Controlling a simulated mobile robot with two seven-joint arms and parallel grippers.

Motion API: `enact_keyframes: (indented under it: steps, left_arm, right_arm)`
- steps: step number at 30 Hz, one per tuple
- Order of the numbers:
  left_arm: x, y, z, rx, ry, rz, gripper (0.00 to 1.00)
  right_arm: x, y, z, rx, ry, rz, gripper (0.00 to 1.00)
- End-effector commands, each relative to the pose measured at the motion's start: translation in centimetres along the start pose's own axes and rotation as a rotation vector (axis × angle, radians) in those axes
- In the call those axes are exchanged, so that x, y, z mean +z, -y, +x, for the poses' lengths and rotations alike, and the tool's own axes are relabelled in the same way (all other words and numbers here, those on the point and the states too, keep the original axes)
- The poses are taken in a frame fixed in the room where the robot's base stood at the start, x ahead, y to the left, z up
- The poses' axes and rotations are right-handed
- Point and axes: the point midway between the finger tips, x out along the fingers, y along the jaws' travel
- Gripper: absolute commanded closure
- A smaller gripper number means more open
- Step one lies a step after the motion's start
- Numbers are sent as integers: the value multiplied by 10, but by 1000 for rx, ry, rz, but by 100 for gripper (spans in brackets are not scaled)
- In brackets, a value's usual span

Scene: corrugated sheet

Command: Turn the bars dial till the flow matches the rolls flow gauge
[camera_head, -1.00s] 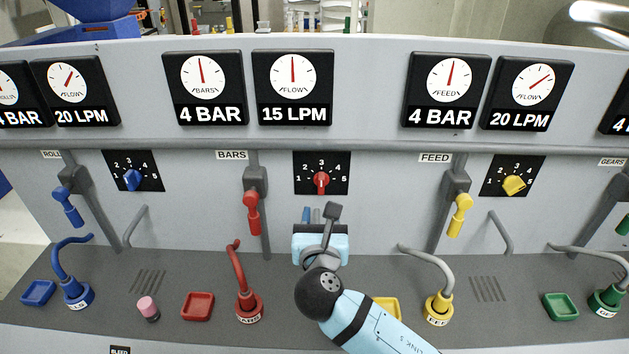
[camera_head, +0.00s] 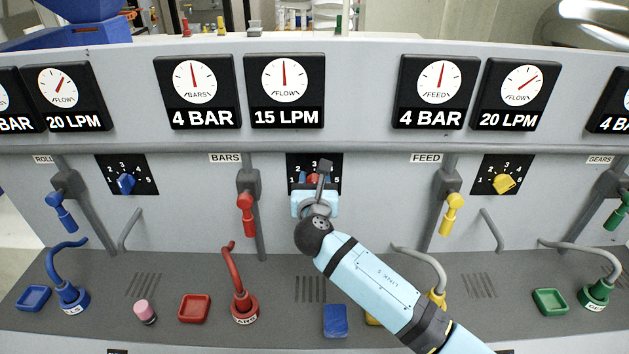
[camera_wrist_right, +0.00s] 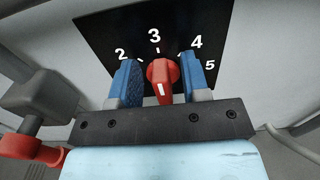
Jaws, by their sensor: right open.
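The red bars dial (camera_wrist_right: 162,80) sits on a black plate numbered 1 to 5. In the wrist view its pointer end with a white mark faces down toward my gripper, its other end toward 3. My right gripper (camera_wrist_right: 160,82) is open, one blue finger on each side of the dial; I cannot tell whether they touch it. In the head view my right gripper (camera_head: 313,180) partly hides the dial. The bars flow gauge (camera_head: 285,80) reads 15 LPM. The rolls flow gauge (camera_head: 66,90) reads 20 LPM. My left gripper is not in view.
The red bars lever (camera_head: 246,207) hangs left of the dial. The blue rolls dial (camera_head: 126,183) and yellow feed dial (camera_head: 503,183) stand to either side. A red hose (camera_head: 235,275), trays and a pink-topped peg (camera_head: 145,311) are on the ledge below.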

Motion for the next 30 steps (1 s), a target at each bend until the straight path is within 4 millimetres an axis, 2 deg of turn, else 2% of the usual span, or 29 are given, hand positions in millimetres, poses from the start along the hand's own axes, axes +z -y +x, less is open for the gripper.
enact_keyframes:
  steps: [1, 6, 7, 19, 30]
  left_arm:
    - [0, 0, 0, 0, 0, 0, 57]
    - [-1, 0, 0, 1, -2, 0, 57]
    - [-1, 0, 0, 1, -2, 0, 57]
    - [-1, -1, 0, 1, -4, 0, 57]
    - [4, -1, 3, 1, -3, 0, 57]
  right_arm:
    - [0, 0, 0, 0, 0, 0, 57]
    - [0, 0, 0, 0, 0, 0, 96]
    - [0, 0, 0, 0, 0, 0, 100]
    - [-1, 1, -1, 1, -1, 58, 100]
    - [-3, 6, -1, 0, -1, 330, 100]
